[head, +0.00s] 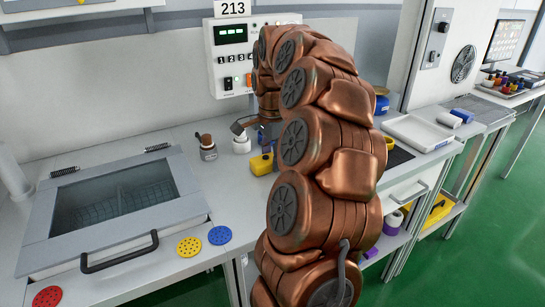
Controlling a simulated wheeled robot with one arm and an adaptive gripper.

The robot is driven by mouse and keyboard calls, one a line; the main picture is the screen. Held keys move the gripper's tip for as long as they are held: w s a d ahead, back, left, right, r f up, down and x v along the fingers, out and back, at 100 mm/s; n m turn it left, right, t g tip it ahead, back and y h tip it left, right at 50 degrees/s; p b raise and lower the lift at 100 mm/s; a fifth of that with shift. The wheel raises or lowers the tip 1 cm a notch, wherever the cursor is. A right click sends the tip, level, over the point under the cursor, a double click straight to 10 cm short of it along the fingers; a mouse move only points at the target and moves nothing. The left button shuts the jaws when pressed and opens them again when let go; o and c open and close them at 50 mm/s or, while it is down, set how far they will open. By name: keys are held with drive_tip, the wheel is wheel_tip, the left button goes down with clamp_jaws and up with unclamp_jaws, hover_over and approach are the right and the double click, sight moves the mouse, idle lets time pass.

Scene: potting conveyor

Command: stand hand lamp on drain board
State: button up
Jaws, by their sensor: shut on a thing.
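My copper arm rises through the middle of the head view and bends down behind itself to the bench. My gripper (264,134) is small and partly hidden by the arm. It is shut on a yellow thing (261,164), which looks like the hand lamp, low over or touching the bench top; I cannot tell which. Its right side is hidden behind my arm. A grey ribbed surface (490,106), which looks like the drain board, lies at the right on the far bench, apart from the gripper.
A white tray (418,133) stands right of my arm, with a blue-and-white roll (449,120) near it. A lidded basin (115,205) and coloured discs (189,246) are at the left.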

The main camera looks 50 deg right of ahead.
sight(272, 156)
drive_tip(key=shift+f, duration=0.2)
drive_tip(key=o, duration=1.3)
drive_tip(key=shift+r, duration=0.1)
drive_tip(key=shift+r, duration=6.15)
